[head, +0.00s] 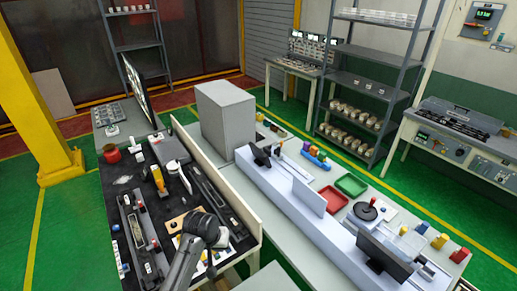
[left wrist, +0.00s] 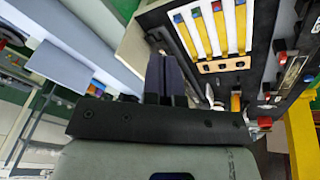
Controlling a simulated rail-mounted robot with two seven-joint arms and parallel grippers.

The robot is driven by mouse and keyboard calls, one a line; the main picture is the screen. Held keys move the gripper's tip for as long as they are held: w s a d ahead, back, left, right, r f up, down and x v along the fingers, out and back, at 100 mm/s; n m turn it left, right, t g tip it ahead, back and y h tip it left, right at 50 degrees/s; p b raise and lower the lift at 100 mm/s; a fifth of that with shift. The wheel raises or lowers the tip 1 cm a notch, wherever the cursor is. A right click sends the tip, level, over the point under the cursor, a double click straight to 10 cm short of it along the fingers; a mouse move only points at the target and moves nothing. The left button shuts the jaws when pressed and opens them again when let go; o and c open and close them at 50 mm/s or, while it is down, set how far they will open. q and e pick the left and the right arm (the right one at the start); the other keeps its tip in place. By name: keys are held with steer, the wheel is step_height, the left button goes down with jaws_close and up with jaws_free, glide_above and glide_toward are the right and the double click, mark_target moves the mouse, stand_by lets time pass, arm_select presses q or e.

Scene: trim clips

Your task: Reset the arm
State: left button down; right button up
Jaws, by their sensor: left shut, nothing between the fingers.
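My left gripper (left wrist: 166,72) shows in the left wrist view with its two dark fingers together and nothing between them. It is apart from the bench items. In the head view my left arm comes in at the bottom, over the near end of the black-topped workbench (head: 118,187); its fingertips are hard to make out there. Yellow and white strips with red and blue ends (left wrist: 212,30) lie beside the fingers in the left wrist view. A wooden block with holes (left wrist: 224,65) lies at their end. My right gripper is not in view.
The bench carries long dark fixtures (head: 138,240), a yellow-handled tool (head: 158,178) and a red pot (head: 112,153). A white table to the right holds a grey box (head: 224,118), a green tray (head: 351,185) and a red tray (head: 333,199). A yellow post stands left.

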arm_select(q)
step_height(320, 180, up, 12)
steer(key=s+a+m+t, duration=0.2)
steer(key=t, duration=0.3)
steer(key=s+a+r+t+p, duration=0.2)
steer(key=s+a, duration=0.1)
steer(key=s, duration=0.7)
steer(key=s+a+f+g+p, duration=0.1)
steer(key=s+f, duration=0.3)
steer(key=s, duration=0.5)
steer(key=s+a+f+g+y+p, duration=0.1)
steer(key=s+f, duration=0.4)
steer(key=s, duration=0.5)
steer(key=s+a+f+g+p, duration=0.1)
steer(key=s+f+g, duration=0.3)
steer(key=s, duration=0.6)
steer(key=shift+s+a+f+n+y, duration=0.2)
steer(key=shift+a+f+n+y, duration=0.1)
steer(key=shift+a+f+n, duration=0.25)
steer(key=shift+a+r, duration=0.1)
